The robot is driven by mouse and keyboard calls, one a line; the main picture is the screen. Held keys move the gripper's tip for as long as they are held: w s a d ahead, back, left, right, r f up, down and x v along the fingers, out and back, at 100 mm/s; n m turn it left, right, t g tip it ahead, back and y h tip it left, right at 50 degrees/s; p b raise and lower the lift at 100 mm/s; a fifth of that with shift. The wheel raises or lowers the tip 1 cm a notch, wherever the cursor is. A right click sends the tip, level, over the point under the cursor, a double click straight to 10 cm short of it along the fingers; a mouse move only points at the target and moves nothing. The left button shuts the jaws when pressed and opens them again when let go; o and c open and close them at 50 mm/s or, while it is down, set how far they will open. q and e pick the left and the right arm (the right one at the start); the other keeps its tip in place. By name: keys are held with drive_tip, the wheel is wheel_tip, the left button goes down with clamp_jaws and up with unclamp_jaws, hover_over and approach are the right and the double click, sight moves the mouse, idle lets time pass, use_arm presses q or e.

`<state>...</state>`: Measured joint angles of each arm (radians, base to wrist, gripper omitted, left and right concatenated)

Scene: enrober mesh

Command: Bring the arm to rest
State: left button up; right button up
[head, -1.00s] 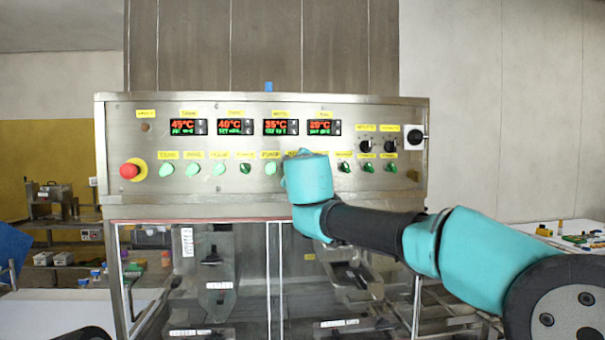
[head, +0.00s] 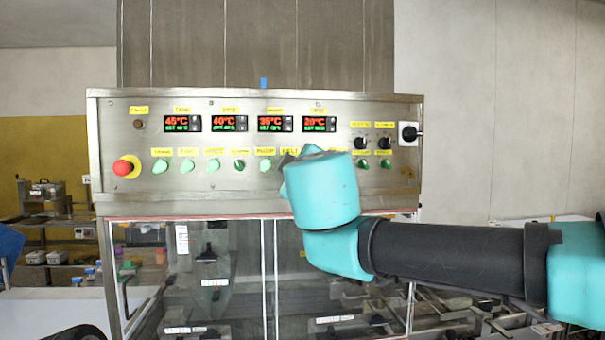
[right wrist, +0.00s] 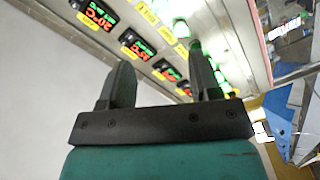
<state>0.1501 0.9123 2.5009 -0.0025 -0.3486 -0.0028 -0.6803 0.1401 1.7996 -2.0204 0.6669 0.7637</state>
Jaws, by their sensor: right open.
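My right arm (head: 450,262) reaches in from the right in the head view, with its teal wrist in front of the control panel (head: 345,103). The wrist hides part of the lower row of knobs, and my right gripper's fingers are hidden behind it there. In the right wrist view my right gripper (right wrist: 162,85) is open, its two dark fingers apart with nothing held between them. The panel's displays and lit green buttons lie beyond the fingertips. My left gripper is not in view; only a dark piece shows at the bottom left of the head view.
A red emergency button (head: 126,167) sits at the panel's left. Several green knobs, such as one at the left (head: 160,166), run along the panel. Glass doors (head: 225,270) are below. A shelf with boxes (head: 45,258) stands at left; a pale table lies behind at right.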

drive_tip(key=shift+s, duration=0.7)
drive_tip(key=w+f+g, duration=0.3)
drive_tip(key=w+f, duration=0.1)
drive_tip(key=f, duration=0.7)
drive_tip(key=w+f+g, duration=0.3)
drive_tip(key=w+f, duration=0.1)
drive_tip(key=f, duration=0.8)
drive_tip(key=d+f+m+g+y, duration=0.1)
drive_tip(key=d+f+g, duration=0.2)
drive_tip(key=f, duration=0.9)
drive_tip(key=d+f+m+g, duration=0.1)
drive_tip(key=d+f+g, duration=0.15)
drive_tip(key=f, duration=0.95)
drive_tip(key=s+d+f+m+g+y, duration=0.1)
drive_tip(key=s+d+f+m+g, duration=0.15)
drive_tip(key=f, duration=0.45)
drive_tip(key=s+d+f+m+g, duration=0.1)
drive_tip(key=s+f, duration=0.2)
drive_tip(key=f, duration=0.4)
drive_tip(key=s+d+f+m+g, duration=0.1)
drive_tip(key=s+d+f+m, duration=0.3)
drive_tip(key=s+f, duration=0.6)
drive_tip(key=s+d+f+m+g, duration=0.1)
drive_tip(key=s+d+f+m, duration=0.4)
drive_tip(key=s+f, duration=0.6)
drive_tip(key=shift+s+d+f, duration=0.2)
drive_tip(key=shift+d, duration=0.75)
